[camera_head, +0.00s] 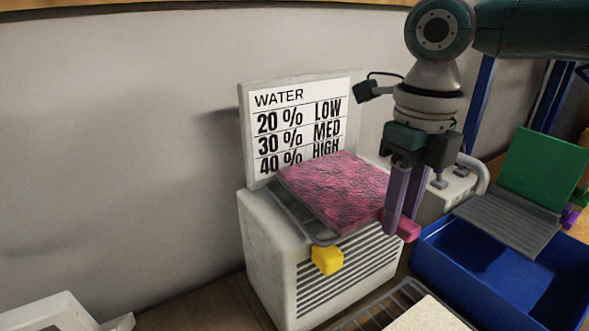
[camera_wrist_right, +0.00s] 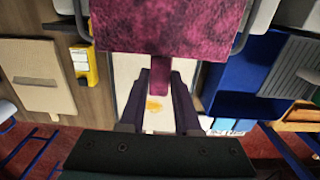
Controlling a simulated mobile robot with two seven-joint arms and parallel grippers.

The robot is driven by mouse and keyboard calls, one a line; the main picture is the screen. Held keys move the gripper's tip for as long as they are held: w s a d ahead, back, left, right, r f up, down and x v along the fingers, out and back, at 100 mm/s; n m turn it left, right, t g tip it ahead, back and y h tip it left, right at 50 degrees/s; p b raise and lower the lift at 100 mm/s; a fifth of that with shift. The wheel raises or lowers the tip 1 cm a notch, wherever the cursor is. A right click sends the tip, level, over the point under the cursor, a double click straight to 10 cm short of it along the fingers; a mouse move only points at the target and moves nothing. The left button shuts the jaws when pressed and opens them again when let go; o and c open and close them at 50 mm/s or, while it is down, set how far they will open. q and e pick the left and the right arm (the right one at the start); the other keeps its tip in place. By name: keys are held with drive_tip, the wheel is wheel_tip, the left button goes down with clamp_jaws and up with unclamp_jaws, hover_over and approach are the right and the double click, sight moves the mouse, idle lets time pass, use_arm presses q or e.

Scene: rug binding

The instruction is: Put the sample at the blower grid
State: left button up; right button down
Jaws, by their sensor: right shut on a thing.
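The sample is a square pink-magenta carpet piece (camera_head: 338,190) with a pink tab (camera_head: 408,230). My right gripper (camera_head: 397,222) is shut on the tab, which also shows between the fingers in the wrist view (camera_wrist_right: 160,76). The sample is over the blower grid (camera_head: 318,235), a grey wire rack on top of the white blower (camera_head: 262,250). It covers most of the grid; the grid's left and front edges show. I cannot tell whether the sample touches the grid. My left gripper is not in view.
A WATER sign (camera_head: 297,125) stands behind the blower. A yellow block (camera_head: 327,260) is at its front edge. A blue bin (camera_head: 480,285) is to the right, with a grey slatted panel (camera_head: 508,222) and a green board (camera_head: 543,165). A wire rack (camera_head: 378,308) lies in front.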

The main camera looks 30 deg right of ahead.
drive_tip(key=shift+f, duration=0.15)
drive_tip(key=c, duration=0.6)
unclamp_jaws()
wheel_tip(320, 180, up, 12)
drive_tip(key=b, duration=0.2)
drive_tip(key=s+a+f+m+t+y, duration=0.1)
drive_tip(key=s+a+f+m, duration=0.2)
drive_tip(key=a+f+m, duration=0.45)
drive_tip(key=s+a+f+m+t+y, duration=0.1)
drive_tip(key=s+a+f+m, duration=0.3)
drive_tip(key=a+f+m, duration=0.4)
drive_tip(key=s+d+m+h, duration=0.1)
drive_tip(key=s+m, duration=0.4)
drive_tip(key=m, duration=0.5)
drive_tip(key=s+d+f+m+t, duration=0.1)
drive_tip(key=s+d+m, duration=0.3)
drive_tip(key=m, duration=0.5)
drive_tip(key=shift+s+f+m+t+h, duration=0.3)
drive_tip(key=shift+s+m+h, duration=0.1)
drive_tip(key=shift+s, duration=0.2)
